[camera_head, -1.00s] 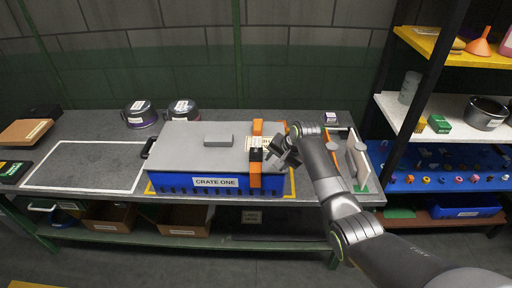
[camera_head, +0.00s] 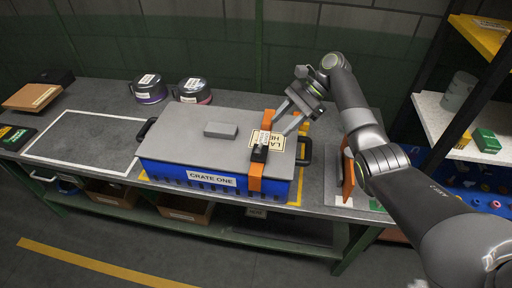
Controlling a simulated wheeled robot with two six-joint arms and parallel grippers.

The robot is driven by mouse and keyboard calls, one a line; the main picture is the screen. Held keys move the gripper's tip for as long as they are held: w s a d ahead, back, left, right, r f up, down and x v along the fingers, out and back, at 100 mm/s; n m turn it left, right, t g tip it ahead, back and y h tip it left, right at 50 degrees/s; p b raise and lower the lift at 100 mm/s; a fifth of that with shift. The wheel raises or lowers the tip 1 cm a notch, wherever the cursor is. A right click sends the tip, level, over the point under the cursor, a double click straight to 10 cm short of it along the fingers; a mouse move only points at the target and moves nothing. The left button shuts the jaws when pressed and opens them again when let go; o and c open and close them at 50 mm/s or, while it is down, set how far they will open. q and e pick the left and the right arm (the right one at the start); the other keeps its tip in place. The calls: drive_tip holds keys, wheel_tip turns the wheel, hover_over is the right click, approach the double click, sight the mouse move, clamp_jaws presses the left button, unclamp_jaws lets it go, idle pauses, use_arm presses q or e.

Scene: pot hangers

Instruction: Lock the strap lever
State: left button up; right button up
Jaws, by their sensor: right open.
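A blue crate (camera_head: 170,174) labelled CRATE ONE has a grey lid (camera_head: 190,140) on it and stands on the workbench. An orange strap (camera_head: 255,184) runs over the lid near its right end and down the front. A dark buckle with the strap lever (camera_head: 260,152) sits on the strap at the lid's front edge; whether the lever is up or down is too small to tell. My right gripper (camera_head: 284,115) is open and empty, above the lid's right rear part, behind the buckle and apart from it. My left gripper is not in view.
Two labelled pots (camera_head: 150,90) stand behind the crate. A white-outlined area (camera_head: 85,140) on the bench at left is clear. A panel with an orange part (camera_head: 347,172) stands right of the crate. A shelf rack (camera_head: 440,115) with several items is at the right.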

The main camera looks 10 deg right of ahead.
sight(259, 149)
drive_tip(key=p+x, duration=0.2)
drive_tip(key=x, duration=0.9)
drive_tip(key=shift+f, duration=0.15)
drive_tip(key=shift+a+f, duration=0.25)
drive_tip(key=shift+f, duration=0.1)
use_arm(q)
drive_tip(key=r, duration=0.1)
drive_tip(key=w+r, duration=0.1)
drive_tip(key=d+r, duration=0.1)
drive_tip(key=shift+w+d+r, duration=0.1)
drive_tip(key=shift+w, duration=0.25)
